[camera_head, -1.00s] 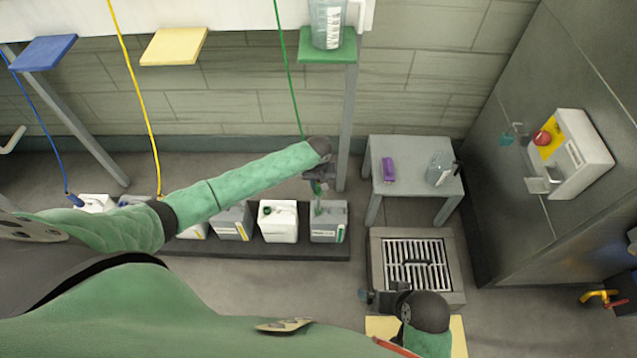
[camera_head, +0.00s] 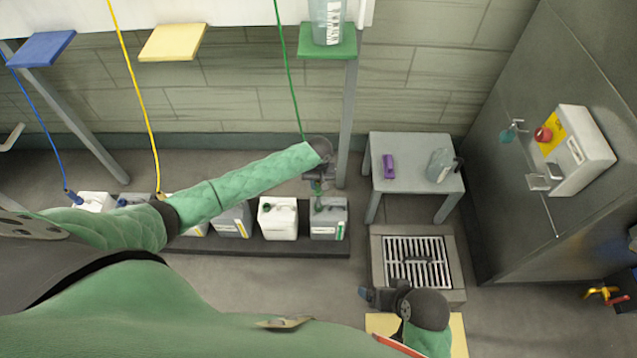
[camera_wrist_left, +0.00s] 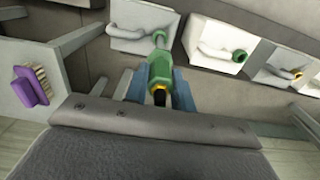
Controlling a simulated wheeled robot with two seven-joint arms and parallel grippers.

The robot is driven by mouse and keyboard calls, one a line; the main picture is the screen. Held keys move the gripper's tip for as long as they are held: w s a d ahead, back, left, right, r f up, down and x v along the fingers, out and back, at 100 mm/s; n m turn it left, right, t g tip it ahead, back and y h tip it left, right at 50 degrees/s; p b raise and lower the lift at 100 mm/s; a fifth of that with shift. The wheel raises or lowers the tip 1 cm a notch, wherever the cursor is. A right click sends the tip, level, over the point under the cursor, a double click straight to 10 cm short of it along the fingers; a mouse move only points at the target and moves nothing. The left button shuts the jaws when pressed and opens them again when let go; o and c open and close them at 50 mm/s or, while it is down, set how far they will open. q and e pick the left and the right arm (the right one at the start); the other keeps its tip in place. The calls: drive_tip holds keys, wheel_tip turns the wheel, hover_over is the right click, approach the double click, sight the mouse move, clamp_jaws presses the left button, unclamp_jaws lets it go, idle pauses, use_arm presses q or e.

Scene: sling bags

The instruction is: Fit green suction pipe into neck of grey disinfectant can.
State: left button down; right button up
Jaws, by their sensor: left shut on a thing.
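The grey disinfectant can (camera_head: 328,230), with a green label, stands at the right end of the can row. It also shows at the top of the left wrist view (camera_wrist_left: 140,18). My left gripper (camera_head: 318,183) is above it, pointing down. In the left wrist view its blue fingers (camera_wrist_left: 158,92) are shut on the green suction pipe (camera_wrist_left: 160,72). The pipe's far end lies over the can's neck area; I cannot tell whether it is inside the neck. The green hose (camera_head: 289,80) runs down behind my left arm. My right gripper (camera_head: 376,298) is low, over the floor; its finger opening is unclear.
A white can (camera_head: 278,220) with a green cap stands just left of the grey can on a dark platform (camera_head: 285,250). A grey table (camera_head: 410,150) holds a purple brush (camera_head: 389,167) and a clear bottle (camera_head: 440,166). A floor grate (camera_head: 415,260) lies in front.

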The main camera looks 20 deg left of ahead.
sight(318, 199)
use_arm(q)
drive_tip(key=shift+f+b, duration=1.95)
drive_tip(key=shift+f, duration=3.45)
use_arm(e)
drive_tip(key=shift+f, duration=1.95)
use_arm(q)
drive_tip(key=c, duration=1.1)
unclamp_jaws()
wheel_tip(318, 199, up, 8)
drive_tip(key=shift+f, duration=0.1)
use_arm(e)
drive_tip(key=shift+w+a+f+t, duration=0.2)
drive_tip(key=shift+a+f, duration=0.25)
drive_tip(key=shift+f, duration=0.15)
drive_tip(key=shift+w+a+f+t, duration=0.2)
drive_tip(key=shift+a+f, duration=0.2)
drive_tip(key=shift+f, duration=0.15)
